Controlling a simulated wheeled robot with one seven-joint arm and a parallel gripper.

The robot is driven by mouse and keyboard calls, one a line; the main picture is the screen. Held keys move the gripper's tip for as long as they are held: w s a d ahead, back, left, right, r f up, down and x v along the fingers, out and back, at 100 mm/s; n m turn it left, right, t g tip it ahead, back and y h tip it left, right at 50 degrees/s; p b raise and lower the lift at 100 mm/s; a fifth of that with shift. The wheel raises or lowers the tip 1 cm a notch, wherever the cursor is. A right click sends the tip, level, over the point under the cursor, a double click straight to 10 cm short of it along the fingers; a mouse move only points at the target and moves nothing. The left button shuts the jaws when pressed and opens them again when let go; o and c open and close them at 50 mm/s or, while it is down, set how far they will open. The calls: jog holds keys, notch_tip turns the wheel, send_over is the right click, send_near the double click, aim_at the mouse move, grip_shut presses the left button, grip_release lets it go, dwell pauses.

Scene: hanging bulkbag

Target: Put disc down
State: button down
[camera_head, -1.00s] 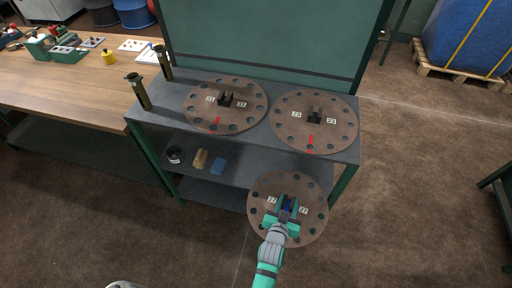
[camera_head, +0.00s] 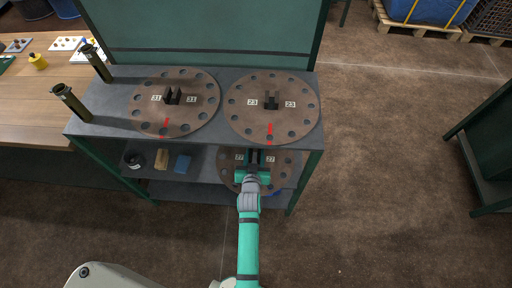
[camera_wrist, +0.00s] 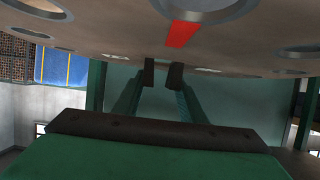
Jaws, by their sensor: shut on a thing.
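The held disc (camera_head: 290,168) is round and brown, has holes near its rim, and carries two white "27" labels. In the head view it is at the bench's front, over the lower shelf (camera_head: 205,183), its far edge close under the top board's front edge. I cannot tell whether it touches the shelf. My gripper (camera_head: 254,160) is shut on its dark central handle. In the wrist view a brown holed disc face (camera_wrist: 120,32) with a red mark fills the top, close to my fingertips (camera_wrist: 162,75).
Disc 31 (camera_head: 200,112) and disc 23 (camera_head: 292,122) lie side by side on the grey bench top (camera_head: 225,75). A black ring (camera_head: 133,160), a tan block (camera_head: 161,159) and a blue block (camera_head: 183,163) sit on the lower shelf.

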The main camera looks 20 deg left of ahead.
jog(key=x, duration=0.2)
jog(key=d+x, duration=0.1)
jog(key=x, duration=0.2)
jog(key=shift+w, duration=0.45)
jog(key=w+f, duration=0.2)
jog(key=f, duration=0.1)
jog(key=w+f, duration=0.1)
jog(key=shift+a+f, duration=0.25)
jog(key=shift+a, duration=0.15)
jog(key=shift+w+f, duration=0.65)
jog(key=shift+f, duration=1.6)
jog(key=c, duration=1.1)
grip_release()
jog(key=shift+d+f, duration=0.1)
jog(key=shift+f, duration=0.15)
jog(key=shift+r, duration=0.1)
